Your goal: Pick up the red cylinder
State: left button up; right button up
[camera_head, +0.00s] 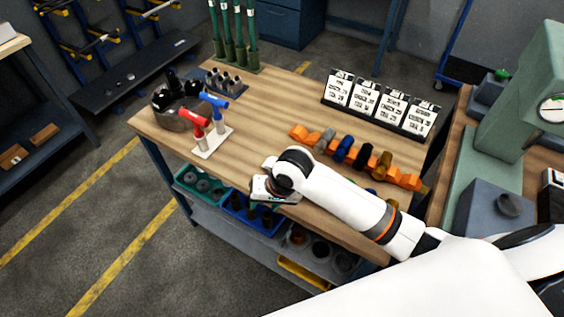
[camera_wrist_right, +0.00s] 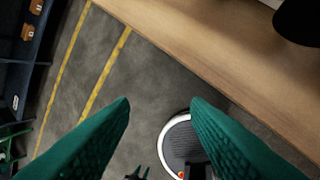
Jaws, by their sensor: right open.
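I cannot make out a red cylinder in either view. A row of short cylinders in orange holders (camera_head: 298,132) lies on the wooden bench; grey, blue (camera_head: 345,149), black (camera_head: 364,155) and brass-brown (camera_head: 382,165) ones show. The fingers are hardly visible there. My left gripper is not in view.
On the wooden bench (camera_head: 262,112), a red hammer (camera_head: 195,121) and a blue hammer (camera_head: 214,100) stand in a white holder at left. Labelled cards (camera_head: 366,98) stand at the back. Bins (camera_head: 240,210) sit on the shelf below. The bench's middle is clear.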

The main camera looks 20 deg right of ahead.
jog(key=w+d+r+m+g+h+p, duration=0.1)
jog(key=w+d+r+m, duration=0.2)
jog(key=w+r, duration=0.15)
jog(key=w+d+r+m+h, duration=0.1)
jog(key=w+d+r+m, duration=0.25)
jog(key=r, duration=0.25)
jog(key=shift+m, duration=0.25)
jog(key=f, duration=0.2)
jog(key=f+p, duration=0.1)
jog(key=f, duration=0.3)
jog(key=shift+a+p, duration=0.3)
jog(key=shift+p, duration=0.05)
jog(key=f+p, duration=0.1)
jog(key=f, duration=0.3)
jog(key=shift+a+f+p, duration=0.15)
jog(key=shift+a+p, duration=0.05)
jog(key=shift+p, duration=0.1)
jog(key=shift+f, duration=0.55)
jog(key=shift+w, duration=0.1)
grip_shut()
